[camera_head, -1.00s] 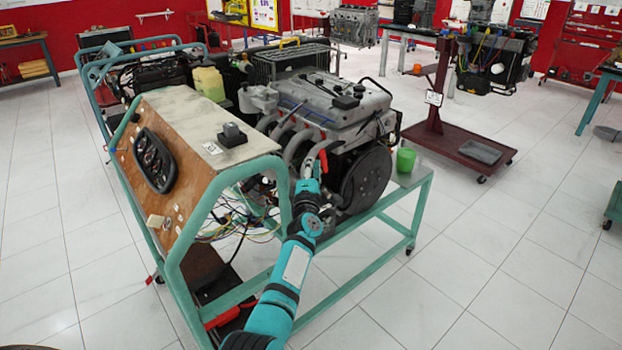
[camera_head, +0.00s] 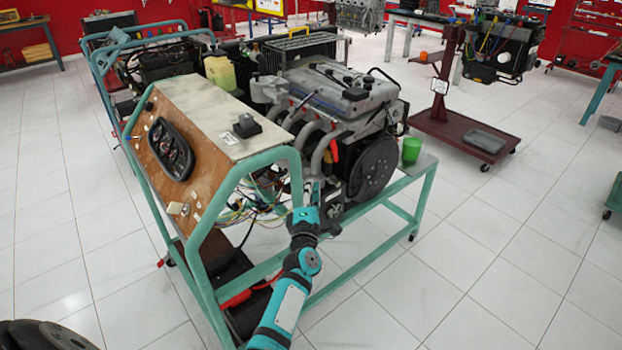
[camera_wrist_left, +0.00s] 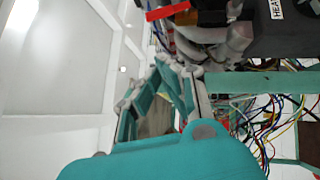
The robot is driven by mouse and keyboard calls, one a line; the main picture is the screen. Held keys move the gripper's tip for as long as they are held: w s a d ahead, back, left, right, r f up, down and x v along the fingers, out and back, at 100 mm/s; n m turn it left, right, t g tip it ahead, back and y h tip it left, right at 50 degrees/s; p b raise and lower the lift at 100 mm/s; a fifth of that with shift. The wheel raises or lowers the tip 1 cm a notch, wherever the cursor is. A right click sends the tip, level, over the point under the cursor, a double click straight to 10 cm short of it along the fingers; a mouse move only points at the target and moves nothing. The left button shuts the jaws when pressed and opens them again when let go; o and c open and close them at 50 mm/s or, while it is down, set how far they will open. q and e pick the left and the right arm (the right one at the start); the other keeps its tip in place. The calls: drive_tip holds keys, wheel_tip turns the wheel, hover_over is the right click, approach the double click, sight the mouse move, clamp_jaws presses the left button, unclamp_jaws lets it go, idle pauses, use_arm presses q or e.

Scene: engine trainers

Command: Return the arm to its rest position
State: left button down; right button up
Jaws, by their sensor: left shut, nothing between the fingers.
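My left arm (camera_head: 284,300), turquoise and black, reaches up from the bottom of the head view. Its gripper (camera_head: 313,184) is shut and empty in front of the engine (camera_head: 335,95), beside the green stand frame. The gripper is below and left of a red-orange handle (camera_head: 334,148) on the engine, apart from it. In the left wrist view the gripper's fingers (camera_wrist_left: 168,68) come together with nothing between them. A red part (camera_wrist_left: 168,12) shows above them there. My right gripper is in neither view.
The engine trainer's green frame (camera_head: 298,165) and loose coloured wires (camera_head: 240,208) are close to the arm. A green cup (camera_head: 411,150) stands on the trainer's right end. A dark red wheeled stand (camera_head: 465,135) is at the back right. The tiled floor (camera_head: 480,240) at right is clear.

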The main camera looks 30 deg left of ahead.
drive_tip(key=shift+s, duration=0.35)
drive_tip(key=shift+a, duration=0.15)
